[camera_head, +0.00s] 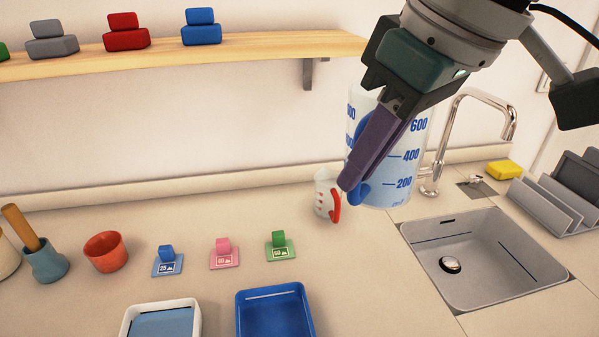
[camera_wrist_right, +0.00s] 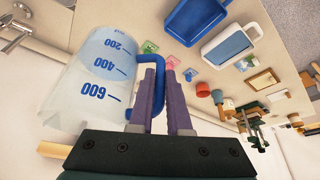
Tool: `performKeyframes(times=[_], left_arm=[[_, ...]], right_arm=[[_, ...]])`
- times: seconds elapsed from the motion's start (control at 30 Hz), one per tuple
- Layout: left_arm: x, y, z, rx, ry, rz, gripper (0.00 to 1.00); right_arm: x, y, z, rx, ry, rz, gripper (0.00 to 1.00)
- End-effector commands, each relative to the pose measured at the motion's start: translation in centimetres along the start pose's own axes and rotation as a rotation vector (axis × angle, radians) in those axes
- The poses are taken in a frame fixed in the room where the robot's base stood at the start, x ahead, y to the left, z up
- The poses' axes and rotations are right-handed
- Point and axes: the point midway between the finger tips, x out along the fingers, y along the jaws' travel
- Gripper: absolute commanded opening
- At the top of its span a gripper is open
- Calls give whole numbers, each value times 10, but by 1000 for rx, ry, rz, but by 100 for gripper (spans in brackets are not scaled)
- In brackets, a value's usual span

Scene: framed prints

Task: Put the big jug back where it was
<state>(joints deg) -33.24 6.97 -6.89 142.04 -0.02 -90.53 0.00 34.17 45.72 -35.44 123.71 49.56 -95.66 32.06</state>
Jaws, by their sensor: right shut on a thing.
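The big jug (camera_head: 402,165) is clear with blue markings up to 600 and a blue handle. It shows at the centre right in the head view, upright and in front of the wall. My right gripper (camera_head: 352,182) is shut on its blue handle, which the purple fingers partly hide. In the right wrist view the big jug (camera_wrist_right: 88,80) is at the left, with its handle between the fingers of my right gripper (camera_wrist_right: 165,85). A small clear jug (camera_head: 323,192) with red marks and a red handle stands on the counter, left of the big jug. My left gripper is not in view.
The sink (camera_head: 480,262) and tap (camera_head: 468,120) are at the right, with a yellow sponge (camera_head: 503,170) and grey rack (camera_head: 565,190) behind. A blue tray (camera_head: 275,315), a white tray (camera_head: 130,325) and several tagged clips are on the counter. A wooden shelf (camera_head: 240,50) is above.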

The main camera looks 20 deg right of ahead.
Motion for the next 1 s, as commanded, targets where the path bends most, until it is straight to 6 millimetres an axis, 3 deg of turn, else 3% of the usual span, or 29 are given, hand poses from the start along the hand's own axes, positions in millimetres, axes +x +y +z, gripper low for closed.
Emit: performKeyframes(times=[0.17, 0.6, 0.87, 1.0], left_arm=[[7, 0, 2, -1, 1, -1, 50], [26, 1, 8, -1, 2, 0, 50], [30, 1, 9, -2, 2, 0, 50], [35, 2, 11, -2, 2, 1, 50]], right_arm=[[28, 3, 13, -11, -3, -4, 0], [133, 2, 57, -11, -1, -3, 0], [156, 2, 65, -12, 2, -3, 0], [177, 2, 75, -11, 0, -4, 0]])
